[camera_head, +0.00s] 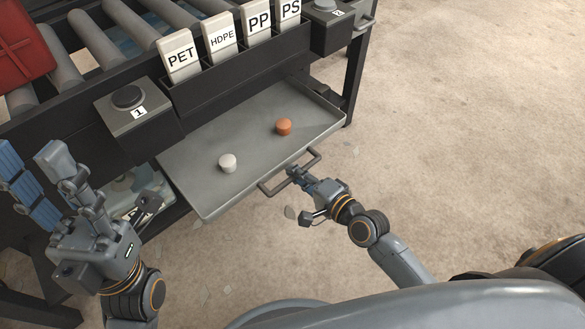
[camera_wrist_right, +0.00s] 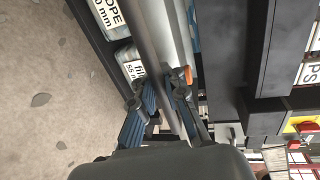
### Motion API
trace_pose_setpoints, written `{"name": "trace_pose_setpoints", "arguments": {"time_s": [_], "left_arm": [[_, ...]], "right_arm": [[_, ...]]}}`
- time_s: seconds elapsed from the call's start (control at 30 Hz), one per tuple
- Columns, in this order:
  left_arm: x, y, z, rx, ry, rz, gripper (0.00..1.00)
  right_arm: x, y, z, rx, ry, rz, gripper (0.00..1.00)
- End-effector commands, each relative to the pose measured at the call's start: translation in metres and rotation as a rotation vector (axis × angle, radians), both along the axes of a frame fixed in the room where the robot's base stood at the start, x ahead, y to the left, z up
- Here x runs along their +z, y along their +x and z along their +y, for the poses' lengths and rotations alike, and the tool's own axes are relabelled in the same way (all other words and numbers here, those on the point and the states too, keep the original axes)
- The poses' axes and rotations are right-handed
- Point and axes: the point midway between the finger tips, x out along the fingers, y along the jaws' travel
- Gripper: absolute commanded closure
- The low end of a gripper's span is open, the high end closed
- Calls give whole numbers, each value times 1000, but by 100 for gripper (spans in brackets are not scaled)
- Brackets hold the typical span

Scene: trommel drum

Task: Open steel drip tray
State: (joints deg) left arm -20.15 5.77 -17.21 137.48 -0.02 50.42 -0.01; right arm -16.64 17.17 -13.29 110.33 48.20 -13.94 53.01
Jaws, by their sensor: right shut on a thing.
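The steel drip tray (camera_head: 245,128) is pulled out from under the conveyor frame in the head view. A white cap (camera_head: 227,163) and an orange cap (camera_head: 284,127) lie on it. A bar handle (camera_head: 272,188) sits along its front edge. My right gripper (camera_head: 296,172) is at the handle and shut on it. In the right wrist view its fingers (camera_wrist_right: 162,100) close around the long handle bar. My left gripper (camera_head: 50,172) is at the lower left of the head view, apart from the tray, with its blue-padded fingers spread and nothing between them.
Label blocks marked PET (camera_head: 181,56), HDPE, PP and PS stand in a rack above the tray. A button box marked 1 (camera_head: 139,112) sticks out left of the rack. A red crate (camera_head: 20,45) rests on the rollers. The floor (camera_head: 450,130) at right is clear apart from small flakes.

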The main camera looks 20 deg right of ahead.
Motion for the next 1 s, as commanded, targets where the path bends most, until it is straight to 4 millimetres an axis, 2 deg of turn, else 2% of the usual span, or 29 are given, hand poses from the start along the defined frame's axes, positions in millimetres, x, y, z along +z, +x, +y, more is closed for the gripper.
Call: {"name": "trace_pose_setpoints", "arguments": {"time_s": [0.2, 0.23, 0.33, 0.73, 0.87, 1.0], "left_arm": [[0, 0, 0, 0, 0, 1, 60], [0, 0, 0, 0, 0, 1, 60], [0, 0, 0, 1, 0, 0, 60], [1, -1, 2, 3, -3, -7, 60], [1, -1, 1, 2, -2, -6, 60], [1, -1, 1, 2, -2, -5, 60]], "right_arm": [[2, 1, -1, -3, 1, -5, 100], [2, 1, -1, -3, 1, -5, 85], [2, 1, -1, -2, 1, -4, 65], [1, -6, -4, -1, -2, -1, 65], [4, -24, -12, 1, -3, 2, 65], [10, -52, -26, 2, -4, 2, 65]]}}
